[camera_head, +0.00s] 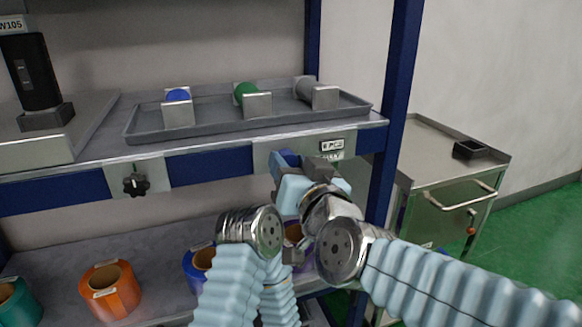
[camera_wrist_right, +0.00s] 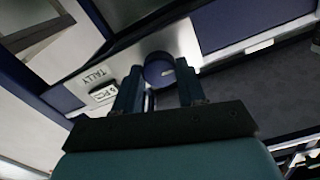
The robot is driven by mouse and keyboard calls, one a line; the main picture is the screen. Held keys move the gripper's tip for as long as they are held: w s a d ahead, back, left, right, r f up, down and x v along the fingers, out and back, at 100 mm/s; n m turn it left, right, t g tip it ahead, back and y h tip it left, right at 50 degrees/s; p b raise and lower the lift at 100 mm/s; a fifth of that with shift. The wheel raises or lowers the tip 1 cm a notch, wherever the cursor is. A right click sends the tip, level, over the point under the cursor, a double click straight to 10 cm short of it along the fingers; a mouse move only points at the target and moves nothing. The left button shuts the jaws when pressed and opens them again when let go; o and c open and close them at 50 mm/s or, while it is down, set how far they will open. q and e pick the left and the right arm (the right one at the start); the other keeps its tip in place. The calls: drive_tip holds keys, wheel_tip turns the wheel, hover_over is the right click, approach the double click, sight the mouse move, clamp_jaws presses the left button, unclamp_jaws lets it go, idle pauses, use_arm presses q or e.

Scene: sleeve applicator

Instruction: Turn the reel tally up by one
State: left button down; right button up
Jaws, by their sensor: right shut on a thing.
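The tally's blue round knob (camera_head: 286,158) sits on a metal plate (camera_head: 263,160) on the blue front rail of the bench. It also shows in the right wrist view (camera_wrist_right: 158,70), with a pale mark on its face. The wrist view shows both dark blue fingers (camera_wrist_right: 158,88). My left gripper is not seen.
A grey tray (camera_head: 216,128) with blue, green and grey reels in metal holders stands above. A black star knob (camera_head: 135,185) is on the rail at left. Orange reel (camera_head: 110,290) and others lie on the lower shelf. A steel cart (camera_head: 440,205) stands right, beyond a blue post (camera_head: 392,130).

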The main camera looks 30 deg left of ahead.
drive_tip(key=m+b, duration=0.1)
drive_tip(key=m, duration=0.3)
drive_tip(key=shift+f, duration=0.15)
drive_tip(key=shift+m+b, duration=0.85)
drive_tip(key=shift+m, duration=1.05)
drive_tip(key=o, duration=1.1)
drive_tip(key=shift+c, duration=0.2)
drive_tip(key=v, duration=1.3)
drive_tip(key=shift+s+d, duration=0.25)
drive_tip(key=shift+d, duration=0.05)
